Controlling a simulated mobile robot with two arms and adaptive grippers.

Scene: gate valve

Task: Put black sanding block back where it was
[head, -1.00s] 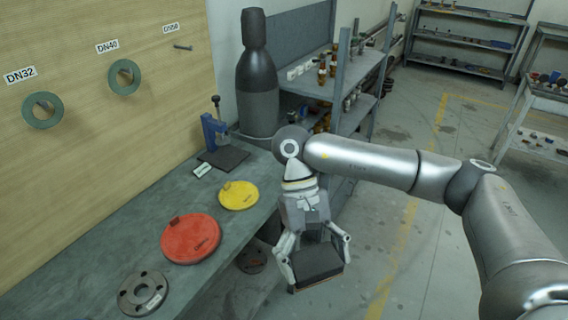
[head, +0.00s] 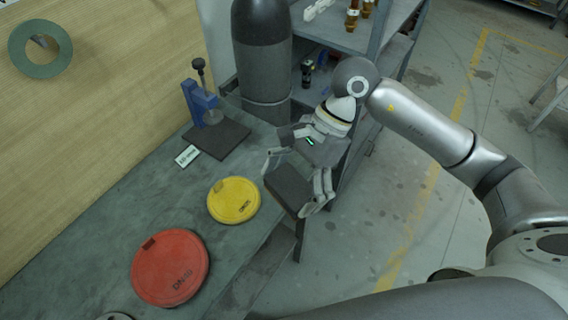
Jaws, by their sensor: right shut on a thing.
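The black sanding block (head: 286,186) is a dark, flat-topped block, held between the fingers of my right gripper (head: 291,190). The gripper is shut on it, one finger on each side. In the head view, the block appears just right of the yellow disc, by the edge of the grey workbench (head: 95,235). I cannot tell how high it is above the bench level. My left gripper is not in view.
On the bench are a yellow disc (head: 234,200), a red disc (head: 170,267), a small white label (head: 187,156) and a blue clamp-like tool (head: 199,103) on a dark base. A dark cylinder (head: 262,60) and a grey shelf (head: 345,40) stand behind the gripper.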

